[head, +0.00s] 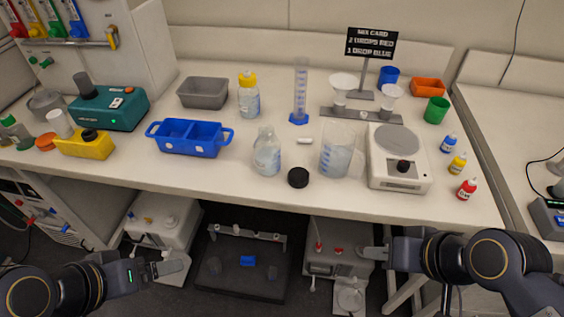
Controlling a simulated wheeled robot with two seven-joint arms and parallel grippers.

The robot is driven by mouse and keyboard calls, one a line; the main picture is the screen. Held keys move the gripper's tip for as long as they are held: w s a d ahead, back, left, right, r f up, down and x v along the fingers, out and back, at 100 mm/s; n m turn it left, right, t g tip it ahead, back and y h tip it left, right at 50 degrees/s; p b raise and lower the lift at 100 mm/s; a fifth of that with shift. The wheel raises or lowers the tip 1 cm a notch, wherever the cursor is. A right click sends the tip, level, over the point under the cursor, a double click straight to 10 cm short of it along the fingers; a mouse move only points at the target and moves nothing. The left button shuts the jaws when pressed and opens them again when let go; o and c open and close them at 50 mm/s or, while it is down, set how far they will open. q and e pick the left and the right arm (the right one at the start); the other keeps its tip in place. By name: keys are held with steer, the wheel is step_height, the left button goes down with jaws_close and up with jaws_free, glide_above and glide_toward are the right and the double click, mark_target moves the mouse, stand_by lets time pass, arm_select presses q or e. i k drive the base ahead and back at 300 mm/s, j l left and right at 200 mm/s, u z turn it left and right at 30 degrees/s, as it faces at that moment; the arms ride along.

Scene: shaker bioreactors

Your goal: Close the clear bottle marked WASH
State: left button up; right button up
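A clear bottle (267,153) with a bluish label stands upright and uncapped near the front of the bench; its print is too small to read. A black screw cap (298,177) lies on the bench just to its front right, apart from it. A second clear bottle (249,98) with a yellow cap stands farther back. My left gripper (180,265) and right gripper (366,253) are both below and in front of the bench edge, away from the bottles. Neither visibly holds anything; their finger gaps do not show clearly.
A beaker (335,155) and a white scale (398,170) stand right of the cap. A blue divided tray (190,137) is to the left. A measuring cylinder (300,90) stands behind, near a small white piece (305,141). The bench front between tray and cap is mostly clear.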

mark_target(267, 147)
steer(key=i+j+z, duration=0.2)
steer(key=j+z, duration=0.55)
steer(key=j, duration=0.25)
steer(key=i+j+z, duration=0.1)
steer(key=j+z, duration=0.3)
steer(key=j, duration=0.2)
